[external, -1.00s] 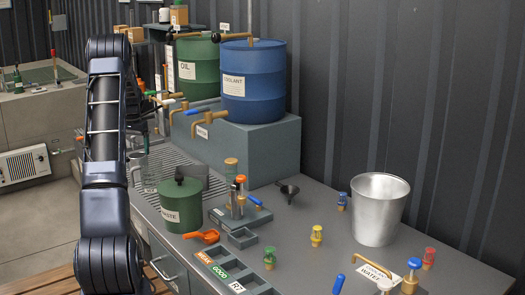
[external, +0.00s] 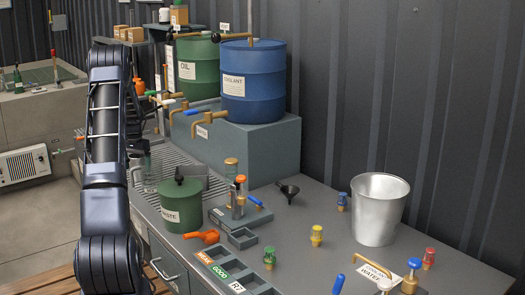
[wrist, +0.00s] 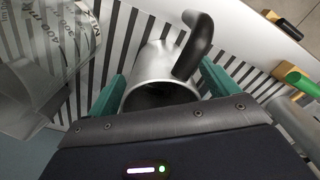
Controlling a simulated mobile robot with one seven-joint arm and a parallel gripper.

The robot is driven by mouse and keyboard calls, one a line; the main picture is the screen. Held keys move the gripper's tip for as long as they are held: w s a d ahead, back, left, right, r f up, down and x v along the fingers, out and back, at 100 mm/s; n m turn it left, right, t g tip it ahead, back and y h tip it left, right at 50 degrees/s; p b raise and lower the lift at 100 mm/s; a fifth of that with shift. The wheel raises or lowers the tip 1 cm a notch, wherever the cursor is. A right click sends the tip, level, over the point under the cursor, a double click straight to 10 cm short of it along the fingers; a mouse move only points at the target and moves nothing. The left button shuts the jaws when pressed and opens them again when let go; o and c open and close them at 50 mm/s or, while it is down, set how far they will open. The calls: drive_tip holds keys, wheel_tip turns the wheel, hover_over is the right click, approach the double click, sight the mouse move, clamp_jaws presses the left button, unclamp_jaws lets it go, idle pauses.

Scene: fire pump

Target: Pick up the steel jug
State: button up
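The steel jug (wrist: 157,78) shows in the wrist view as a silvery cylinder with a dark mouth facing me and a black curved handle at its upper right. It is over the striped drip grating. My gripper (wrist: 163,80) has its two green fingers on either side of the jug, with the jug between them. The fingers look spread, with a gap at least on the right side; contact on the left cannot be told. In the external view the jug and my fingers are hidden behind my arm.
A clear measuring jug (wrist: 60,45) stands close on the left in the wrist view. A green lever and brass parts (wrist: 298,82) are at the right.

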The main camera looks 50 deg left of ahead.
drive_tip(key=c, duration=1.1)
drive_tip(key=shift+r, duration=0.15)
